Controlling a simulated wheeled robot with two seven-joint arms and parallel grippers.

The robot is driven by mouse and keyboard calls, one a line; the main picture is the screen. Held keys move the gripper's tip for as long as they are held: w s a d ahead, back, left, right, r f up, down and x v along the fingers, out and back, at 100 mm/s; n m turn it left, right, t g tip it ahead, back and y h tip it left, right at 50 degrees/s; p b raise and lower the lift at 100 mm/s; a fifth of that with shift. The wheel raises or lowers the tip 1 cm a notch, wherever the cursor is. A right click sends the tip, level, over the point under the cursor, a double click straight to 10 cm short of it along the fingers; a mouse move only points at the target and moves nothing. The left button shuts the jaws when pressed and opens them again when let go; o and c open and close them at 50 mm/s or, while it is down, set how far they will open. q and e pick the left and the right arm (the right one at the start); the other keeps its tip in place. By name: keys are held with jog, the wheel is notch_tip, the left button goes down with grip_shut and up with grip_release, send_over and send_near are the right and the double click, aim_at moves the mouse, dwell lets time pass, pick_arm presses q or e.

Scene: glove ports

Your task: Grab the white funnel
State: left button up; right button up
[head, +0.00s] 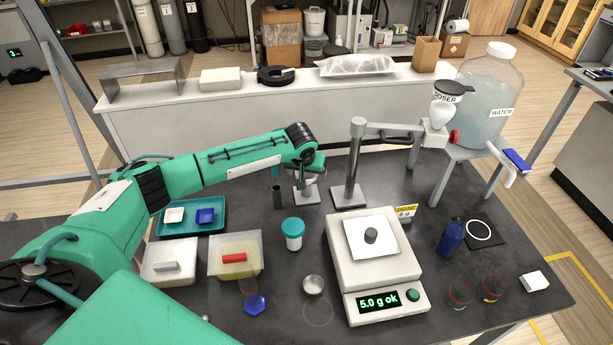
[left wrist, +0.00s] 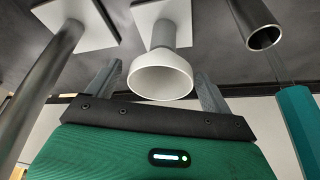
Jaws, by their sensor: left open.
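The white funnel (left wrist: 160,82) shows in the left wrist view with its wide round mouth facing the camera, between my two grey fingers. It sits above a pale square base plate (left wrist: 150,12). My left gripper (left wrist: 156,90) is open, with one finger on each side of the funnel; I cannot tell whether either finger touches it. In the head view my left gripper (head: 309,172) is over the small stand (head: 306,195) behind the lidded jar, and it hides most of the funnel. My right gripper is not in view.
A tall metal post (head: 351,165) with the doser arm stands close right of the gripper. A dark tube (head: 277,197) is at its left. A teal-lidded jar (head: 293,233) and a scale (head: 372,262) reading 5.0 g are nearer. A water jug (head: 488,95) stands at right.

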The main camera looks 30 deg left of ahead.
pick_arm(q)
jog(key=c, duration=1)
jog(key=shift+r, duration=0.1)
